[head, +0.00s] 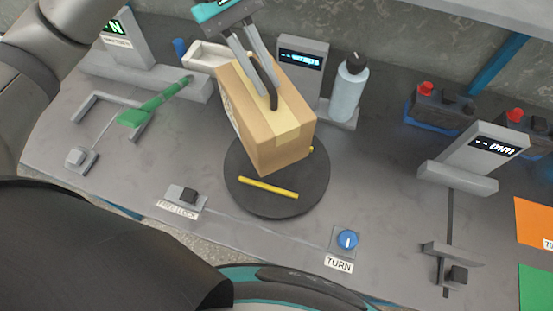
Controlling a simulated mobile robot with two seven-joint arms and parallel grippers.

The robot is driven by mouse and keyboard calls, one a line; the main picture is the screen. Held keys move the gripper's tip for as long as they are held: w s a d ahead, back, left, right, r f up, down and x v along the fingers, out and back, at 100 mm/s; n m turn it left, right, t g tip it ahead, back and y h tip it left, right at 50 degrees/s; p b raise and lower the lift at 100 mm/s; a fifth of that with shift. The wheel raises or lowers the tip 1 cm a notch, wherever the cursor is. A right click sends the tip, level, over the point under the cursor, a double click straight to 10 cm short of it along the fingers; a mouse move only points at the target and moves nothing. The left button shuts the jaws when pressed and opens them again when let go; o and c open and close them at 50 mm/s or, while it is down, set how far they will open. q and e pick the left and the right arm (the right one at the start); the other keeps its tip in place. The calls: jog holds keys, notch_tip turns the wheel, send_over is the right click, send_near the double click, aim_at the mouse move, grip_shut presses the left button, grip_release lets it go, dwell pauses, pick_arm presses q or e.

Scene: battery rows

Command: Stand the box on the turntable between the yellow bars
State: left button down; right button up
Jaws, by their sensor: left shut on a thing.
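The dark round turntable (307,195) lies below the box. One yellow bar (268,188) shows in front of the box; only a tip of the other yellow bar (311,149) shows behind it. The box hides the rest, and I cannot tell whether its bottom touches the turntable. My right gripper is not in view.
A grey display (303,66), a bottle (347,90) and a white tray (207,55) stand behind. A green-handled tool (152,103) lies left.

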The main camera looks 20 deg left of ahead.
aim_at(242, 97)
pick_arm(q)
jog(key=r+n+t, duration=0.1)
jog(key=r+n, duration=0.1)
jog(key=d+r+n+t+p, duration=0.1)
jog(key=n, duration=0.1)
jog(key=d+r+n+t, duration=0.1)
jog(key=r+n, duration=0.1)
jog(key=shift+r+p, duration=0.35)
jog(key=shift+d+r+n+t+p, duration=0.15)
jog(key=shift+r+n+t, duration=0.35)
jog(key=shift+n, duration=0.2)
jog(key=shift+d+r+n+t+p, duration=0.15)
jog(key=shift+r+n+t, duration=0.25)
jog(key=shift+r+n, duration=0.25)
jog(key=shift+f, duration=0.15)
notch_tip(242, 97, down, 20)
jog(key=shift+r+b, duration=0.1)
jog(key=shift+b, duration=1.1)
jog(key=c, duration=1.3)
grip_release()
jog(key=shift+a+f, duration=0.1)
jog(key=shift+f, duration=0.15)
jog(key=o, duration=0.4)
jog(key=shift+s, duration=0.1)
jog(key=shift+r, duration=0.15)
jog(key=v, duration=1.2)
